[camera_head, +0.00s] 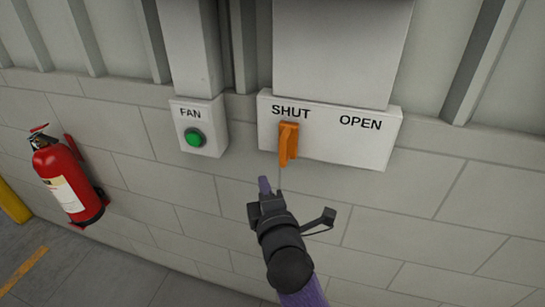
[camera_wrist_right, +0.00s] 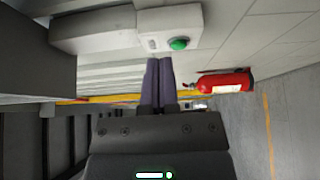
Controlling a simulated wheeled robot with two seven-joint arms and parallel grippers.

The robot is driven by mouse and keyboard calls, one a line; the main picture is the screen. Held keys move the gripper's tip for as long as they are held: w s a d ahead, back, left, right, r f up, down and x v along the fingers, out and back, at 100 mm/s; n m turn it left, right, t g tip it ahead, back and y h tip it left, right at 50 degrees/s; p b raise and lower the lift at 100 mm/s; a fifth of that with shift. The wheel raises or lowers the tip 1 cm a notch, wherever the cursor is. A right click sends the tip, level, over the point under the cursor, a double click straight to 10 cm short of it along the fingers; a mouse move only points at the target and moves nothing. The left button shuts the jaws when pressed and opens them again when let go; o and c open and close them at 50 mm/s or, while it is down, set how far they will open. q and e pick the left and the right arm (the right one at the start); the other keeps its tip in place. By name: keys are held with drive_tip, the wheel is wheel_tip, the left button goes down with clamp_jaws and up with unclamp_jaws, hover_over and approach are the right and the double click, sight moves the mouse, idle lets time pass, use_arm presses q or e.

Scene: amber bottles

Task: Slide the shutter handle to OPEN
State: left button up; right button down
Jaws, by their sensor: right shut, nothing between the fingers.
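The orange shutter handle (camera_head: 288,143) sits under the word SHUT at the left side of a white panel (camera_head: 335,147). The word OPEN is at the panel's right side. My right gripper (camera_head: 264,185) is below and slightly left of the handle in the head view, apart from it. Its purple fingers are together and hold nothing; they also show in the right wrist view (camera_wrist_right: 157,85). The handle cannot be made out in the right wrist view. My left gripper is not in view.
A FAN box (camera_head: 198,125) with a green button (camera_head: 194,138) is left of the panel; the button also shows in the wrist view (camera_wrist_right: 178,44). A red fire extinguisher (camera_head: 69,178) hangs at the far left. The block wall below the panel is clear.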

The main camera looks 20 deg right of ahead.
sight(285, 147)
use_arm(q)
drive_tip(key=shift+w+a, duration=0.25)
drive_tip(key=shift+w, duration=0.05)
use_arm(e)
drive_tip(key=w+d, duration=0.4)
drive_tip(key=w, duration=0.3)
drive_tip(key=shift+w+d, duration=0.15)
drive_tip(key=shift+w, duration=0.1)
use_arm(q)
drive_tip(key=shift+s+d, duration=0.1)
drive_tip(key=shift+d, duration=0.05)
use_arm(e)
drive_tip(key=shift+d, duration=0.1)
